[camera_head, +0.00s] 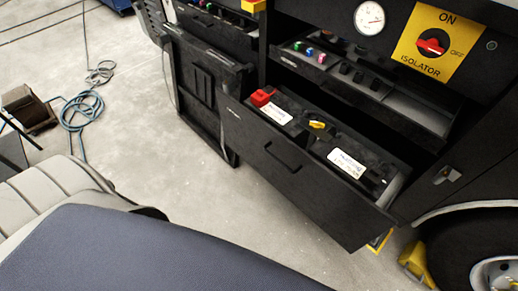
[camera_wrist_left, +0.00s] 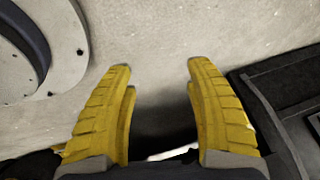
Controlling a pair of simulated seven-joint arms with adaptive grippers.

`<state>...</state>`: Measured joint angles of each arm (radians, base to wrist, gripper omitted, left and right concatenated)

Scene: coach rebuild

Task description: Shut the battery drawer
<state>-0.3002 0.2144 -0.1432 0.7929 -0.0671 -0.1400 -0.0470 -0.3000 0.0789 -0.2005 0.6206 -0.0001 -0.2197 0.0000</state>
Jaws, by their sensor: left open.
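The battery drawer (camera_head: 295,168) is black and stands pulled out from the coach side in the head view. Its front panel has a dark handle (camera_head: 283,158). Inside lie dark batteries with a red terminal cover (camera_head: 262,97), a yellow cap (camera_head: 318,125) and white labels (camera_head: 346,163). My left gripper (camera_wrist_left: 160,75) shows only in the left wrist view, with two ribbed yellow fingers apart and nothing between them. Pale floor lies beyond its fingertips. My right gripper is not in view.
A shallower tray (camera_head: 375,90) sits above the drawer, below a gauge (camera_head: 369,18) and a yellow isolator plate (camera_head: 433,42). A dark hatch panel (camera_head: 200,85) stands left of the drawer. A wheel (camera_head: 490,265) is at lower right, and a grey seat (camera_head: 60,190) at left.

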